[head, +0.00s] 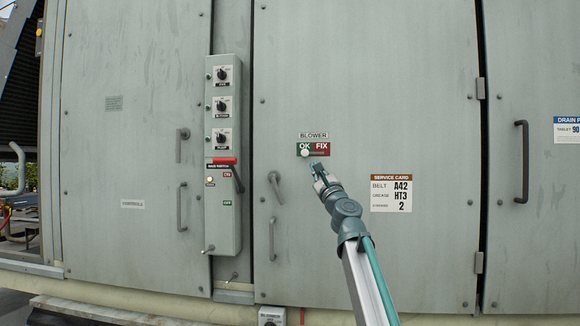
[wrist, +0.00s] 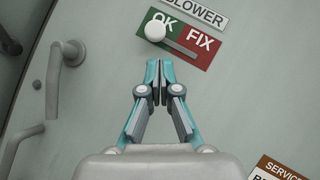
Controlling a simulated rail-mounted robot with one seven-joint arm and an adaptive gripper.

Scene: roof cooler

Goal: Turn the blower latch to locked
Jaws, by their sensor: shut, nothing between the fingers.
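A grey lever handle (head: 275,184), which looks like the blower latch, sits near the left edge of the panel marked BLOWER; it also shows at the left of the wrist view (wrist: 62,66). It runs from a round pivot downward, slightly tilted in the head view. The BLOWER plate (head: 313,149) has a green OK half and a red FIX half, with a white knob (wrist: 155,31) at the OK end of its slot. My gripper (head: 316,170) is shut and empty, just below the plate and right of the lever handle, apparently touching neither. Its fingertips (wrist: 159,68) meet in the wrist view.
A fixed pull handle (head: 272,238) is below the lever. A service card (head: 391,193) is on the panel at right. The panel around my gripper is mostly flat and clear.

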